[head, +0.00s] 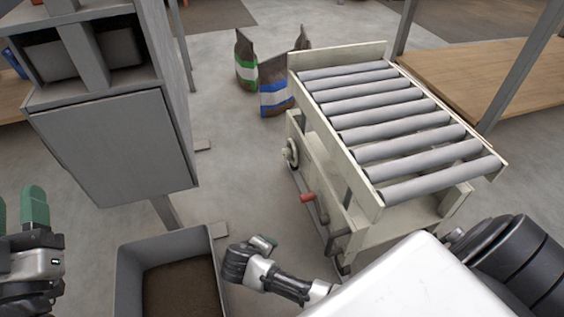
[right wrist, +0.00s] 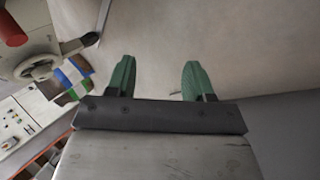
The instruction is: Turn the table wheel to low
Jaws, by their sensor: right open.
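The roller table (head: 395,120) stands right of centre in the head view. Its pale hand wheel (head: 291,153) is on the side facing left, and a red grip (head: 307,197) sticks out lower and nearer. In the right wrist view the wheel (right wrist: 38,65) and red grip (right wrist: 12,28) show at upper left. My right gripper (head: 263,243) is below and left of the wheel, apart from it. Its green fingers (right wrist: 158,82) are spread and empty. My left gripper (head: 20,212) is at the left edge, fingers apart and empty. No low marking is readable.
A grey cabinet (head: 115,150) stands at left above a grey bin (head: 122,275) of dark pellets. Brown bags with green (head: 246,65) and blue (head: 275,95) bands stand behind the wheel. A wooden table (head: 490,75) is at far right.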

